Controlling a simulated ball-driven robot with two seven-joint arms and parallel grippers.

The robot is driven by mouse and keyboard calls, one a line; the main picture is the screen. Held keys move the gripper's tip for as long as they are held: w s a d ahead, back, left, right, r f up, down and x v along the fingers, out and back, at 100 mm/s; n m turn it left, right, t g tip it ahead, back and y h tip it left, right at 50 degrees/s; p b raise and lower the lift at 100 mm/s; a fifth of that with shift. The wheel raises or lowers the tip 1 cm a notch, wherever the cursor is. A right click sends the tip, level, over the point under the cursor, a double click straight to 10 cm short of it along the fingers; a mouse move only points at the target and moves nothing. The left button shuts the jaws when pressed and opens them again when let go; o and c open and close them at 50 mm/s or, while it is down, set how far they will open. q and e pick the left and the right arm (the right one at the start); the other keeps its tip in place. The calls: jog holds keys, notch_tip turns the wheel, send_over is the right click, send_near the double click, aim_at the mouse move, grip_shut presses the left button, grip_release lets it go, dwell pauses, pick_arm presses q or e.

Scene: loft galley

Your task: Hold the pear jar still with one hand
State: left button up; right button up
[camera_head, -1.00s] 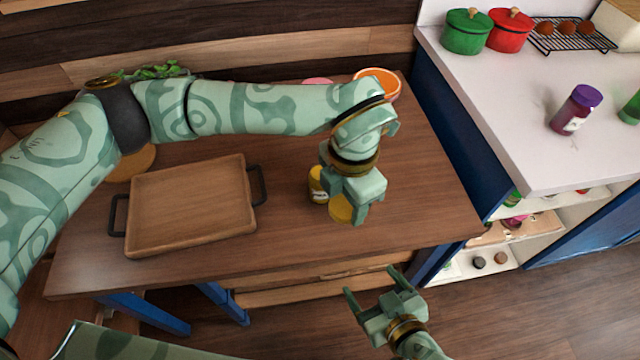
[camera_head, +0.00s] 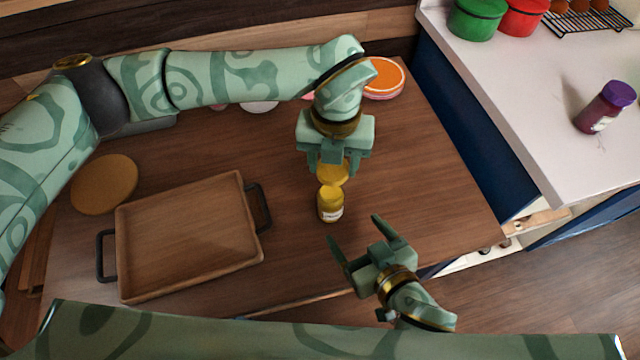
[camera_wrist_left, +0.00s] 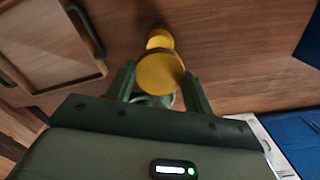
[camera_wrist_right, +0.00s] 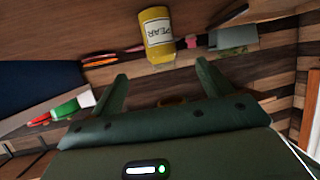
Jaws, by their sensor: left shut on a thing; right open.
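The pear jar (camera_head: 330,204), yellow with a white label, stands upright on the wooden table in the head view. Its "PEAR" label faces the right wrist camera (camera_wrist_right: 158,36). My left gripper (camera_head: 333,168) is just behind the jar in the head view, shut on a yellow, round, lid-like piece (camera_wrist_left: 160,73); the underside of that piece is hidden. The jar shows partly beyond it in the left wrist view (camera_wrist_left: 160,37). My right gripper (camera_head: 357,230) is open and empty, at the table's front edge, apart from the jar and pointing toward it.
A wooden tray (camera_head: 190,235) with dark handles lies left of the jar, with a round wooden board (camera_head: 104,184) behind it. An orange-topped bowl (camera_head: 384,78) stands at the back. A purple-lidded jar (camera_head: 606,107) is on the white counter (camera_head: 520,110). Table right of the jar is clear.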

aim_at(330, 199)
pick_arm(q)
jog(key=shift+w+a, duration=0.1)
jog(key=shift+w, duration=0.05)
jog(key=shift+s+r, duration=0.1)
jog(key=shift+s, duration=0.1)
jog(key=shift+w, duration=0.1)
pick_arm(e)
jog(key=x, duration=1.2)
jog(key=shift+a+r, duration=0.1)
jog(key=shift+a, duration=0.05)
jog(key=c, duration=1.5)
pick_arm(q)
jog(key=shift+f, duration=2.55)
